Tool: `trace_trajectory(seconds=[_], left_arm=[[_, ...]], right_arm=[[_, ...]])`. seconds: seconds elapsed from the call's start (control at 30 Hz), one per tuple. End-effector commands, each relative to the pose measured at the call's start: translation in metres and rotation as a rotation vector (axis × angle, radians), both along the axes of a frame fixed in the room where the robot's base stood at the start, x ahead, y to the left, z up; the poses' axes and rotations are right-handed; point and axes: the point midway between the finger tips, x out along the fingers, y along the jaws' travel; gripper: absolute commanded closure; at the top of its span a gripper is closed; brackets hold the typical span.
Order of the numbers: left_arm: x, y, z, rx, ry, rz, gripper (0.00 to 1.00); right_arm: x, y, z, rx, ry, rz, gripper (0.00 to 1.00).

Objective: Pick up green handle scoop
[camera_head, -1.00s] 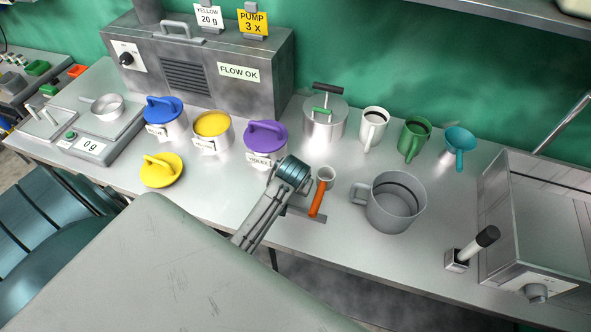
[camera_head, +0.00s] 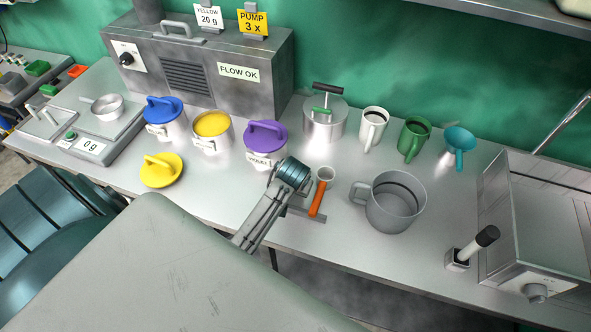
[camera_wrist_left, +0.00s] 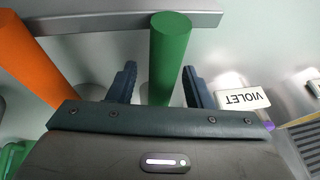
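The green handle (camera_wrist_left: 170,55) of the scoop stands between the two dark fingers of my left gripper (camera_wrist_left: 160,75) in the left wrist view. The fingers are apart, with a visible gap on each side of the handle. The scoop's cup is not visible there. In the head view my left wrist (camera_head: 292,174) is over the table in front of the violet pot and hides the green handle. An orange-handled scoop (camera_head: 317,198) is just to its right; its handle also shows in the left wrist view (camera_wrist_left: 32,62). My right gripper is not in view.
A grey rack bar (camera_head: 312,216) lies by the orange handle; it crosses the top of the left wrist view (camera_wrist_left: 110,22). The violet-lidded pot (camera_head: 265,157) is close behind my wrist. A grey jug (camera_head: 395,208) is to the right. Mugs and a steel pot stand behind.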

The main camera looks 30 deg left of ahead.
Motion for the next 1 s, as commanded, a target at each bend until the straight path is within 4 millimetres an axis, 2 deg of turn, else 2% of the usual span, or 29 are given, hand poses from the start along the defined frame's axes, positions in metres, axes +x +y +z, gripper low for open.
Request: trace_trajectory(seconds=[0.03, 0.2, 0.23, 0.57, 0.67, 0.87, 0.9, 1.0], left_arm=[[0.000, 0.000, 0.000, 0.000, 0.000, 0.000, 0.65], [0.000, 0.000, 0.000, 0.000, 0.000, 0.000, 0.98], [0.000, 0.000, 0.000, 0.000, 0.000, 0.000, 1.00], [0.000, 0.000, 0.003, 0.000, -0.001, 0.000, 1.00], [0.001, 0.000, 0.009, 0.000, -0.002, 0.000, 1.00], [0.001, 0.000, 0.038, 0.000, -0.005, 0.000, 1.00], [-0.001, -0.001, 0.043, 0.000, -0.002, -0.001, 1.00], [-0.027, -0.007, 0.042, -0.002, 0.002, 0.000, 1.00]], right_arm=[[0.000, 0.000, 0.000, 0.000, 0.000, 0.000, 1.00], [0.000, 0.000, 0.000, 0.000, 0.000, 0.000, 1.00], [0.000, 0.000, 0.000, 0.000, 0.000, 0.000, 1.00], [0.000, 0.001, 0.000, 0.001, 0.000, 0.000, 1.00], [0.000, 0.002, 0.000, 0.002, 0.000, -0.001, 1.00], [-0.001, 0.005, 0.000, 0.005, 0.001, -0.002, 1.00], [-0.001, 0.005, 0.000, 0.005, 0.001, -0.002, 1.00], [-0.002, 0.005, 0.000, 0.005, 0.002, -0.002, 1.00]])
